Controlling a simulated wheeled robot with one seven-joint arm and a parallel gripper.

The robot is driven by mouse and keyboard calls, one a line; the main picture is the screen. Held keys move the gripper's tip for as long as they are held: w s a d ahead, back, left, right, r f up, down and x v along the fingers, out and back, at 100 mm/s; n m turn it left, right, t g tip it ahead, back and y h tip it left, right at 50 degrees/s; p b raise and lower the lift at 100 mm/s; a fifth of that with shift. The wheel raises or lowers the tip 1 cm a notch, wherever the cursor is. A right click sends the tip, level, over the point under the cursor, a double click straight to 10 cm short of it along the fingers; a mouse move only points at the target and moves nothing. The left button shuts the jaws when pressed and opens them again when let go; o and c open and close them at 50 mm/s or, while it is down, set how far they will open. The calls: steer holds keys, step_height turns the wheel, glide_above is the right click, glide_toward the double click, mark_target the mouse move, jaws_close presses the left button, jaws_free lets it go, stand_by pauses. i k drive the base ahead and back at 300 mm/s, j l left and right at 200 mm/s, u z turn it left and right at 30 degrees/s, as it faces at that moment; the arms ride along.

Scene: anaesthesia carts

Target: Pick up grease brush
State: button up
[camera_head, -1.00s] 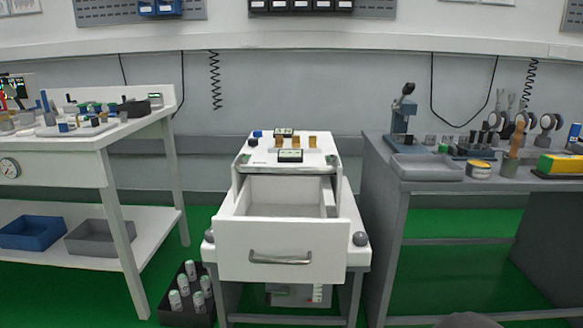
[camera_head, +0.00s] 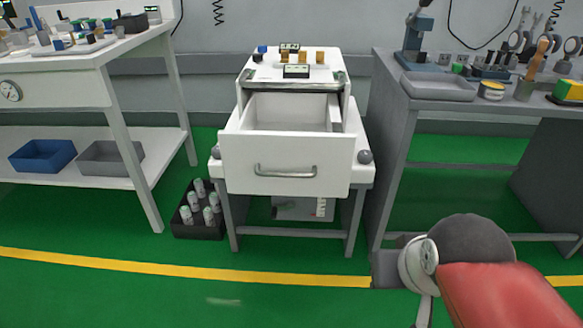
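A brush with a wooden handle (camera_head: 538,56), likely the grease brush, stands upright and slightly tilted in a grey cup (camera_head: 524,90) on the grey workbench at the right. The cup hides its lower end. My arm enters at the lower right, with a red link and a grey and white wrist. My gripper (camera_head: 386,269) seems to be at the left end of this arm, low over the green floor and well away from the brush. Its fingers cannot be made out, and nothing held is visible.
A white cart with an open, empty-looking drawer (camera_head: 285,165) stands in the middle. A crate of cans (camera_head: 198,232) sits on the floor.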

mark_target(544, 44)
steer(key=i+l+z, duration=0.15)
steer(key=z, duration=0.25)
steer(key=i+l+z, duration=0.15)
steer(key=z, duration=0.25)
steer(key=i+l+z, duration=0.2)
steer(key=z, duration=0.2)
